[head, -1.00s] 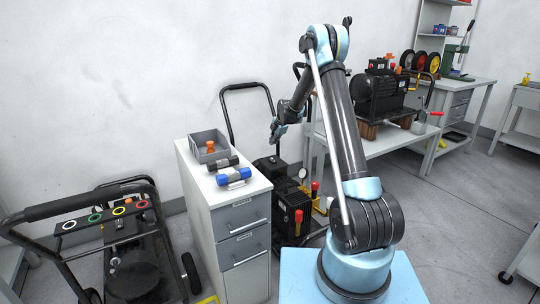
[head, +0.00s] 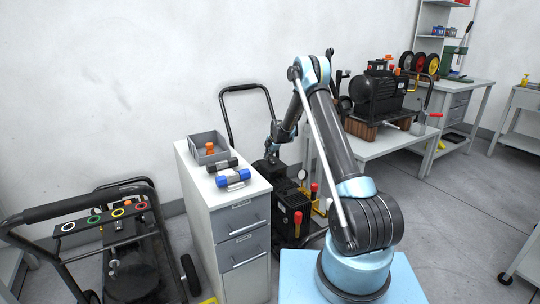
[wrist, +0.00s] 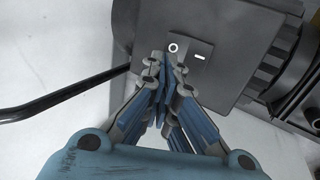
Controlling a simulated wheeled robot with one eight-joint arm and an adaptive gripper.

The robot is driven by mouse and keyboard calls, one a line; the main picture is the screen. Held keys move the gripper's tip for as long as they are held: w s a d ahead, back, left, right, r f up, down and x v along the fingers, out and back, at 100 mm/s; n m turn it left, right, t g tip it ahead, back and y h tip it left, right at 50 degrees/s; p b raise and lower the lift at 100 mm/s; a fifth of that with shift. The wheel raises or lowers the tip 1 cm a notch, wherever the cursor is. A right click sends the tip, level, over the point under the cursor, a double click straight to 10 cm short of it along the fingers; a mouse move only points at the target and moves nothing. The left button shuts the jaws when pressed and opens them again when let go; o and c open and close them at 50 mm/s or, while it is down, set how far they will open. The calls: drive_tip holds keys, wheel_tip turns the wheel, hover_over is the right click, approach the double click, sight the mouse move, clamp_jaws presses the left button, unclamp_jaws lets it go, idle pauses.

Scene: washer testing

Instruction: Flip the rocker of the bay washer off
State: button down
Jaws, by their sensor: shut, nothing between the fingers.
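In the head view, the bay washer (head: 288,208) is a dark machine with a tall looped handle, standing on the floor between the drawer cabinet and the table. My gripper (head: 271,157) is just above its top rear part. In the wrist view, a grey box face (wrist: 225,75) of the machine carries a rocker (wrist: 180,50) with a white ring mark and a white dash mark. My gripper (wrist: 166,62) is shut and empty. Its fingertips are beside the ring mark and overlap the rocker's lower edge in the picture. I cannot tell whether they touch it.
A drawer cabinet (head: 243,225) stands left of the washer, with a grey bin (head: 196,152) and a blue-ended object (head: 233,178) on top. Another machine (head: 378,95) stands on the table (head: 375,145) at right. A cart-framed machine (head: 130,265) is at lower left.

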drive_tip(key=shift+w+a+f, duration=0.15)
drive_tip(key=shift+w+f, duration=0.15)
drive_tip(key=shift+f, duration=0.3)
drive_tip(key=shift+w+a+f, duration=0.15)
drive_tip(key=shift+w, duration=0.05)
drive_tip(key=shift+w+f+g+h, duration=0.2)
drive_tip(key=shift+g+h, duration=0.1)
drive_tip(key=shift+g, duration=0.1)
drive_tip(key=shift+s, duration=0.25)
drive_tip(key=shift+s+d+r, duration=0.15)
drive_tip(key=shift+s+d, duration=0.3)
drive_tip(key=shift+s, duration=0.05)
